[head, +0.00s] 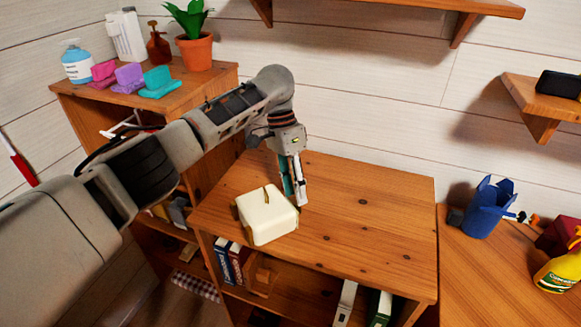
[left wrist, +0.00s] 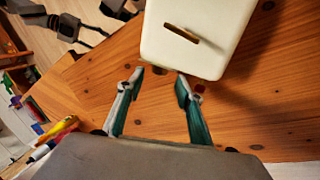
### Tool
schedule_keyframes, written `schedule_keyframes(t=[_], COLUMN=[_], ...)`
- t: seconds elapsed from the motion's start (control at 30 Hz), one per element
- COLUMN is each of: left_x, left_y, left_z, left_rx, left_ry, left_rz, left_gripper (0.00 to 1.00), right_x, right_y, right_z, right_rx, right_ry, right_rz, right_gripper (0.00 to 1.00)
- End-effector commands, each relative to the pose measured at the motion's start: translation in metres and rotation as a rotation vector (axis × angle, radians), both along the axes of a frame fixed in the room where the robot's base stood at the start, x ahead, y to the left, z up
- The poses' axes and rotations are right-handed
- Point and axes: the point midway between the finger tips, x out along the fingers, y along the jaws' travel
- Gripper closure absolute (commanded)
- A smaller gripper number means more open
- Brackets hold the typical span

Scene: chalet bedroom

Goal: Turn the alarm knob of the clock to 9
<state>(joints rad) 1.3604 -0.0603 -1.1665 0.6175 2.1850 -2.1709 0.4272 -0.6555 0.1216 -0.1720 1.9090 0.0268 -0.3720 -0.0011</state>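The clock appears to be the cream, rounded box (head: 268,215) with a brownish edge strip, standing near the front left of the wooden cabinet top (head: 365,215). In the left wrist view its cream body (left wrist: 218,45) with a dark slot is at the top. My left gripper (head: 294,200) points down just behind the clock's right rear side. In the left wrist view its fingers (left wrist: 158,76) are apart with only wood between them. My right gripper is not in view.
Books (head: 232,262) stand below the cabinet top. A blue container (head: 488,207) and yellow bottle (head: 560,265) stand at the right. The cabinet top right of the clock is clear.

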Motion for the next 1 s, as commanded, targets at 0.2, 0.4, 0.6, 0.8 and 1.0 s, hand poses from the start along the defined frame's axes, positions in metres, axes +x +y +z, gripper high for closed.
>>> schedule_keyframes(t=[0.2,0.4,0.6,0.8,1.0], left_x=[0.014,0.021,0.023,0.024,0.024], left_y=[0.008,0.012,0.014,0.015,0.015], left_z=[0.049,0.071,0.080,0.081,0.081], left_rx=[-0.002,-0.001,0.000,0.001,0.000], left_ry=[-0.002,-0.002,0.000,0.000,0.000], left_rz=[0.002,0.002,0.000,-0.001,-0.001], left_gripper=[0.64,0.64,0.64,0.64,0.64], right_x=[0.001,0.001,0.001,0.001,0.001], right_y=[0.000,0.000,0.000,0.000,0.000], right_z=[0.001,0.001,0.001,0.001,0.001], right_rx=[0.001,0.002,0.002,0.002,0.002], right_ry=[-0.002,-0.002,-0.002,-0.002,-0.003], right_rz=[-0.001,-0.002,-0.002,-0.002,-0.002], right_gripper=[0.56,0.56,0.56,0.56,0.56])
